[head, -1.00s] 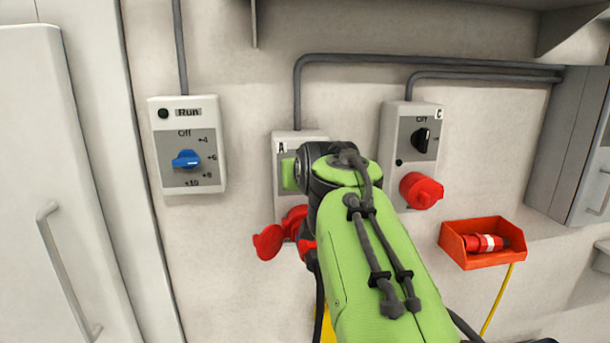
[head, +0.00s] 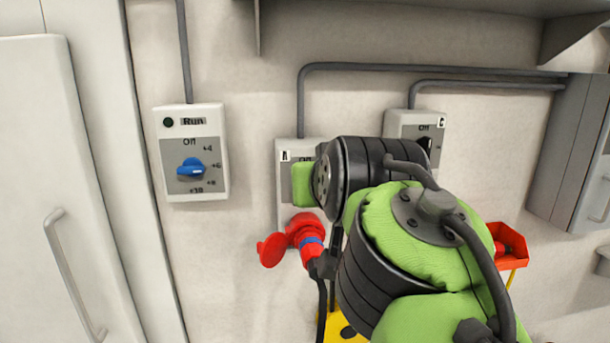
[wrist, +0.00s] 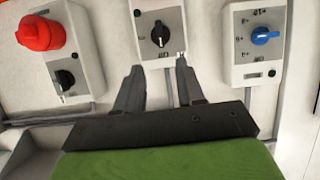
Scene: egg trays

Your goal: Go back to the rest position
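My gripper (wrist: 160,64) shows in the wrist view with its two dark fingers apart and nothing between them. The fingers point toward the middle switch box (wrist: 174,14) with its black knob, which looks upside down there. In the head view my green and black arm covers much of box A (head: 284,150) and hides the gripper. A red socket (head: 303,226) with an open lid is on box A. A connector with a blue ring (head: 311,243) sits in it, and a dark cable hangs below.
The Run box (head: 209,137) with a blue knob (head: 191,168) is on the wall at left. Box C (head: 400,118) and a red bin (head: 519,252) are partly hidden behind my arm. A white cabinet door (head: 35,140) is far left, a grey cabinet (head: 565,150) far right.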

